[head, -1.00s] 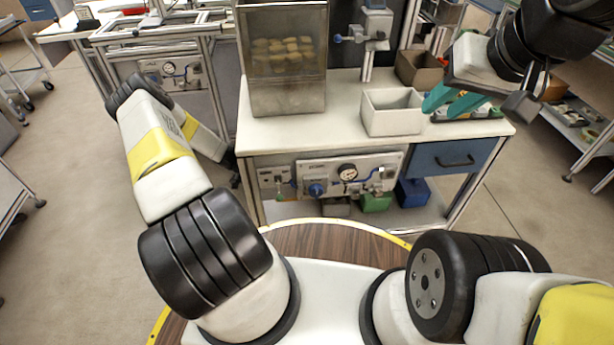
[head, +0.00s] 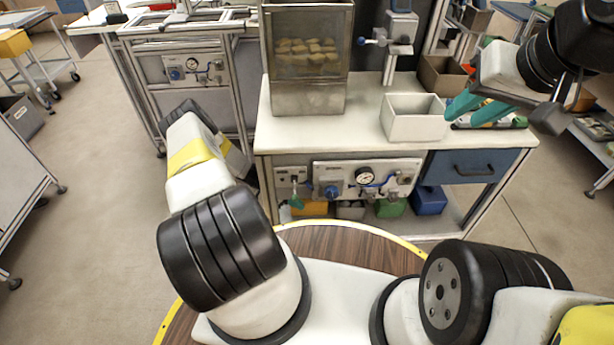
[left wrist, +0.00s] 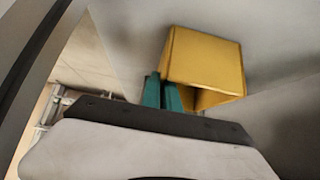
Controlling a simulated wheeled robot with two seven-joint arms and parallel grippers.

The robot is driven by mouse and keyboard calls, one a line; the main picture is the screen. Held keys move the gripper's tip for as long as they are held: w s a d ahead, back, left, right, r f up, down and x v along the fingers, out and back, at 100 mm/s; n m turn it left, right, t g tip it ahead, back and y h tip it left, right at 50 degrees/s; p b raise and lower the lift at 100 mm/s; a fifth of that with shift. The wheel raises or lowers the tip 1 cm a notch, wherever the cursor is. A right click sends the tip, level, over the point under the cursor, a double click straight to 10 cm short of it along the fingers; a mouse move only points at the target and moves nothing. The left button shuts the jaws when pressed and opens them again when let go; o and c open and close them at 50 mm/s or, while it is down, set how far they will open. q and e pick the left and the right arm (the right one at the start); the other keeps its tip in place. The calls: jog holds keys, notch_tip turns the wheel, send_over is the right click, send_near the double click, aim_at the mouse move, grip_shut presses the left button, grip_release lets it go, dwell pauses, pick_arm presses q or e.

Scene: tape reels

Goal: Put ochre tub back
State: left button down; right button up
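The ochre tub (left wrist: 205,60) is a yellow open box, tilted in the left wrist view with its opening towards the bottom of the picture. The teal fingers of my left gripper (left wrist: 161,88) stand close together at its near left corner, shut on its wall. In the head view the tub (head: 314,208) shows low under the workbench, left of the dark bin.
Under the workbench (head: 300,134) sit a dark bin (head: 350,211), a green bin (head: 391,207) and a blue bin (head: 430,200). A white bin (head: 412,122) and a hopper (head: 308,95) stand on top. A trolley (head: 40,75) is at far left; floor between is clear.

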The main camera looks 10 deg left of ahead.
pick_arm(q)
jog(key=c, duration=1.6)
grip_release()
jog(key=v, duration=1.2)
jog(key=shift+r, duration=0.1)
